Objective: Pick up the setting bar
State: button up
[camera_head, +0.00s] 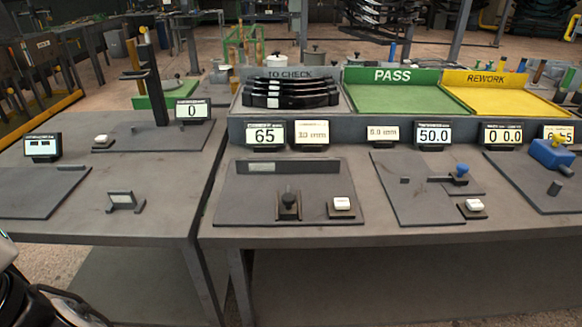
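I cannot tell for sure which piece is the setting bar. A small grey bar-like piece with upright ends (124,202) sits alone near the front of the left table. A short dark bar (72,168) lies on the plate at the far left. Part of my own body, black and white, shows at the lower left corner. My gripper's fingers are not in view.
The left table (150,222) and right table (400,236) stand side by side with a narrow gap. Small displays, white-topped blocks and fixtures stand on them. Behind are a TO CHECK tray (240,104) holding dark springs, a green PASS tray (393,99) and a yellow REWORK tray (500,100).

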aim_at(270, 166)
jog(key=j+z, duration=0.2)
jog(key=j, duration=0.65)
jog(key=j+z, duration=0.25)
jog(key=j, duration=0.55)
jog(key=k+j+z, duration=0.2)
jog(key=j, duration=0.65)
jog(key=i, duration=1.05)
